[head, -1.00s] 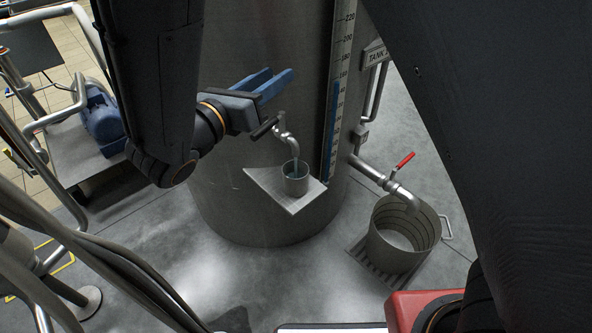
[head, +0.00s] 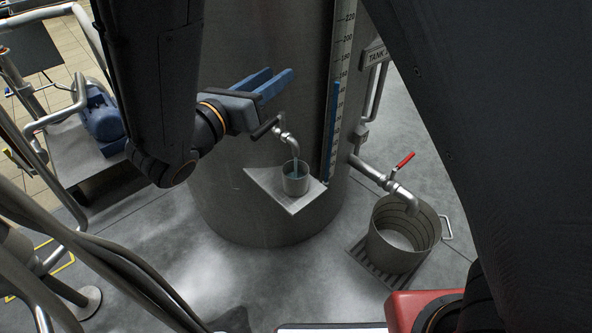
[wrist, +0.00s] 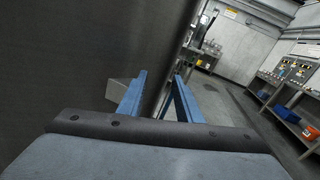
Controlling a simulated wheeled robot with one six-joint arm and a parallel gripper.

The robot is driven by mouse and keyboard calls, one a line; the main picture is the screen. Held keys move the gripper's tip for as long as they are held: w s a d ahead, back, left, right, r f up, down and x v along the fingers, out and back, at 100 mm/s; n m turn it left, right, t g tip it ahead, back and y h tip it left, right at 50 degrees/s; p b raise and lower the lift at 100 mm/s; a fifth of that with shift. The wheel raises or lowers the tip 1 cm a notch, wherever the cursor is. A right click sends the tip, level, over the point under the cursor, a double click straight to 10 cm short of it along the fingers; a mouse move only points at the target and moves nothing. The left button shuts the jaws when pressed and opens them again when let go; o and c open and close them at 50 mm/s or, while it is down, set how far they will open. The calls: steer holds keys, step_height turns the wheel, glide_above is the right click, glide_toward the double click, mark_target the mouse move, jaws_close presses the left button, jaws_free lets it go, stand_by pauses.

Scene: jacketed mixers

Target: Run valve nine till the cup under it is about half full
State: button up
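In the head view, a small metal tap with a black handle (head: 264,128) sticks out of the tank wall. A bluish stream (head: 296,165) runs from its spout into a grey cup (head: 295,184) standing upright on a small metal shelf (head: 265,187). The level inside the cup is too small to tell. No number shows on the tap, so I cannot tell if it is valve nine. My gripper (head: 279,84) is open, its blue fingers apart and empty, just above the tap handle. In the wrist view the fingers (wrist: 158,88) are also apart with nothing between.
A second tap with a red lever (head: 404,160) sits lower right, above a large ribbed bucket (head: 390,250) on a floor grate. A sight gauge with a scale (head: 336,90) runs up the tank. A blue motor (head: 101,117) stands at left.

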steer(key=shift+d, duration=0.1)
stand_by(0.5)
steer(key=shift+s+d+g+p, duration=0.1)
steer(key=shift+d+g+p, duration=0.2)
steer(key=shift+g+p, duration=0.35)
steer(key=s+d+m+g+p, duration=0.1)
steer(key=s+d+g+p, duration=0.1)
steer(key=g+p, duration=0.35)
steer(key=g+y+p, duration=0.6)
steer(key=p, duration=0.5)
glide_toward(261, 128)
steer(key=shift+m, duration=0.4)
steer(key=shift+x, duration=3.9)
jaws_close()
